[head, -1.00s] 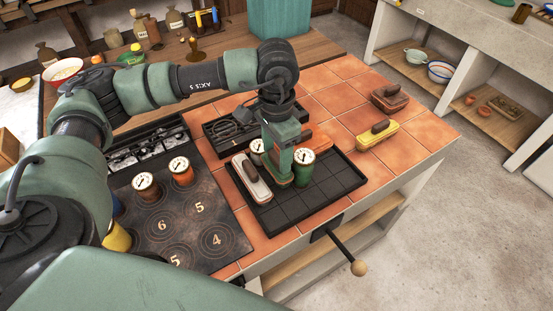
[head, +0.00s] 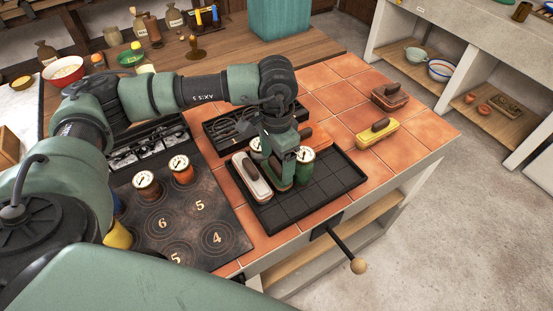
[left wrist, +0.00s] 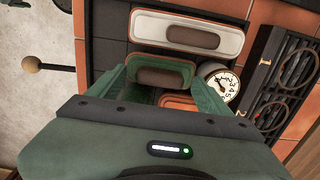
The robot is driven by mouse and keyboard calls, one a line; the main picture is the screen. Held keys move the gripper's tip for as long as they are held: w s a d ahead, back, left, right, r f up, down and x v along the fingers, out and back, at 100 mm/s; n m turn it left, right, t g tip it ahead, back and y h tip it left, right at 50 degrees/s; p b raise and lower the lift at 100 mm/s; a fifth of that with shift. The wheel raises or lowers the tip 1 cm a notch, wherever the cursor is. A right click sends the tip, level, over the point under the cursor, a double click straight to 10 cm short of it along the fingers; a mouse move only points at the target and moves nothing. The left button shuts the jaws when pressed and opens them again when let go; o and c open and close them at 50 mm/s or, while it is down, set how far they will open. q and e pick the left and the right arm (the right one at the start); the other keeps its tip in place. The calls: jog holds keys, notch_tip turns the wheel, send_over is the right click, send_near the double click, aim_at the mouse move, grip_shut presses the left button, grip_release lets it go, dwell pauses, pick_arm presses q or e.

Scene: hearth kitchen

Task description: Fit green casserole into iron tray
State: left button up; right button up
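The green casserole (left wrist: 160,75), with a dark handle on top, lies between the fingers of my left gripper (left wrist: 160,88); the fingers cover its ends. In the head view, my left gripper (head: 284,172) points down over the iron tray (head: 335,185), a black tray with a grid floor. The casserole is low at the tray, beside and parallel to the white casserole (head: 252,178); whether it touches the floor is hidden. The white casserole also shows in the wrist view (left wrist: 150,27). My right gripper is out of view.
A green round timer (head: 305,158) stands close right of the gripper; a pale-faced dial (left wrist: 222,83) is close behind. A yellow casserole (head: 377,134) and a red-brown one (head: 390,97) lie on the tiles. The tray's right side is clear.

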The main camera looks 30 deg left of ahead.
aim_at(277, 164)
pick_arm(q)
jog(key=shift+r, duration=0.5)
notch_tip(277, 164, up, 11)
jog(key=b, duration=0.2)
jog(key=shift+r, duration=0.15)
